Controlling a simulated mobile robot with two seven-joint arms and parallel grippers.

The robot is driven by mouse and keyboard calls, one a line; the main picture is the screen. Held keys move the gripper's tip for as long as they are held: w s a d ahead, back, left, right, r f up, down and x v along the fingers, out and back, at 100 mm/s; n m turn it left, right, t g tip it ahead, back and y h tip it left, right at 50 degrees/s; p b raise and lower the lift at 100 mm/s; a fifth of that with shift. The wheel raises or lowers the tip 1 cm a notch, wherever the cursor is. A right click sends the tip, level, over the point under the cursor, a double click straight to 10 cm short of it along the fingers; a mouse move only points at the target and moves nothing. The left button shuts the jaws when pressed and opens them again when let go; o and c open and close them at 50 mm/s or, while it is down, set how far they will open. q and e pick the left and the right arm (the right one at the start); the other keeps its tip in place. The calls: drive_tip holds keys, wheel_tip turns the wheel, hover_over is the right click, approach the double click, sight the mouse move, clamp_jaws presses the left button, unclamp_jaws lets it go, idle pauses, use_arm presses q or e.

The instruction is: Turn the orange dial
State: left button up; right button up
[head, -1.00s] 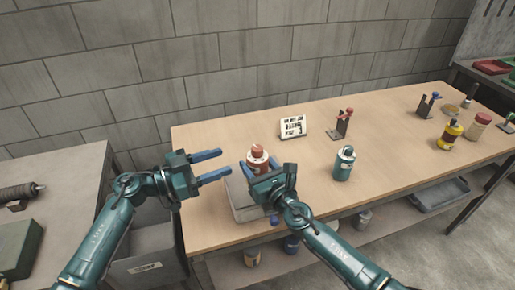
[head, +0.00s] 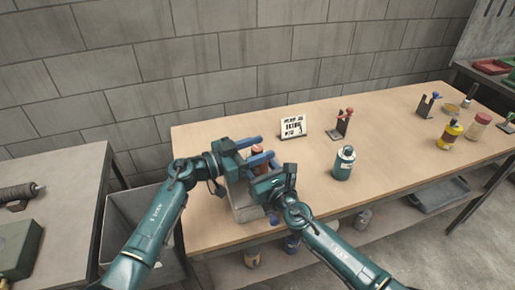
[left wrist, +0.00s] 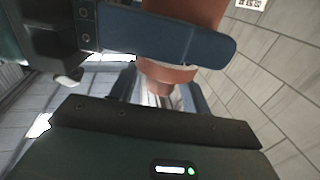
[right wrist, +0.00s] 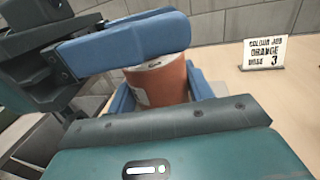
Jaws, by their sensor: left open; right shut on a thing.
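The orange bottle (head: 258,149) stands at the left part of the bench, mostly covered by my grippers in the head view. In the right wrist view its orange body (right wrist: 168,88) sits between the blue fingers of my right gripper (right wrist: 162,97), which is shut on it. In the left wrist view, its narrower orange top, the dial (left wrist: 165,80), shows between the fingers of my left gripper (left wrist: 160,90). My left gripper is open and level with the top, above my right gripper (head: 258,167). I cannot tell whether its fingers touch the dial.
A grey bin (head: 248,209) is at the near edge. A teal bottle (head: 343,163) stands right, with a red-topped stand (head: 342,124) behind.

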use_arm(q)
drive_tip(key=shift+c, duration=0.5)
drive_tip(key=c, duration=0.9)
drive_tip(key=shift+f+n+t+y, duration=0.1)
drive_tip(key=shift+n+t+y, duration=1.5)
drive_tip(key=shift+t, duration=0.6)
drive_tip(key=shift+n+t+y, duration=0.6)
drive_tip(key=shift+n, duration=0.1)
drive_tip(key=o, duration=1)
drive_tip(key=v, duration=1.2)
